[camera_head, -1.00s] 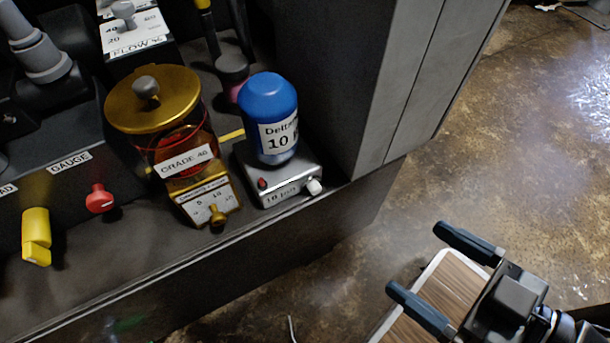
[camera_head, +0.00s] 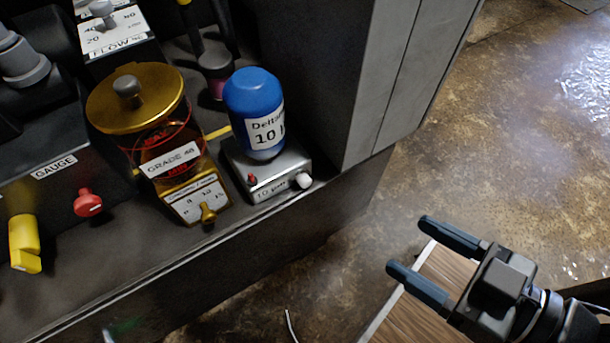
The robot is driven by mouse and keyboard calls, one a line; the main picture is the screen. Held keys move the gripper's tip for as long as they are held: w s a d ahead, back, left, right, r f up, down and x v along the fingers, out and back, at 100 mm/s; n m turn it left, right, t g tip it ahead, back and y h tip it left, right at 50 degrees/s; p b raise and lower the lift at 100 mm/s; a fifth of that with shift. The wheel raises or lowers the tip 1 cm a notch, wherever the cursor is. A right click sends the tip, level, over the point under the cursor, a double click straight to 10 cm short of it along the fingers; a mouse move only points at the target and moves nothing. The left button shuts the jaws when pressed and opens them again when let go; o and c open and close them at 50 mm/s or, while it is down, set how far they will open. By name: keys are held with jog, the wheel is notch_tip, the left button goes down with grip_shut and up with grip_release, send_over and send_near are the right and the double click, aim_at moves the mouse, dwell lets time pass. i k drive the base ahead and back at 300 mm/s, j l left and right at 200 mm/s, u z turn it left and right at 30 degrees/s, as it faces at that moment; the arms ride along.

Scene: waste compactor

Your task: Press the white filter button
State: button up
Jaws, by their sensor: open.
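The white filter button (camera_head: 302,180) is a small round knob on the front right corner of a silver base (camera_head: 270,178). A blue filter canister (camera_head: 254,105), labelled "Delta" and "10", stands upright on that base. A small red indicator or button (camera_head: 253,178) is on the base's front left. My gripper (camera_head: 408,245) is open and empty at the lower right, with its two dark fingers pointing left. It is apart from the white button, to the right of and below it in the picture, over the floor side of the machine edge.
A gold-lidded amber jar (camera_head: 160,140) with a dial stands left of the filter. A red knob (camera_head: 88,203) and a yellow handle (camera_head: 24,243) are further left. A tall grey cabinet (camera_head: 390,80) rises behind and right of the filter. Open floor (camera_head: 500,150) is at right.

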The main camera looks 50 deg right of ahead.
aim_at(304, 181)
jog(key=l+u, duration=0.1)
jog(key=u, duration=0.35)
jog(key=l+u, duration=0.1)
jog(key=u, duration=0.35)
jog(key=l+u, duration=0.1)
jog(key=u, duration=0.8)
jog(key=k+l+u, duration=0.1)
jog(key=u, duration=0.3)
jog(key=k+u, duration=0.25)
jog(key=u, duration=0.15)
jog(key=k+z, duration=0.2)
jog(key=k, duration=0.2)
jog(key=k+l+z, duration=0.25)
jog(key=k+z, duration=0.85)
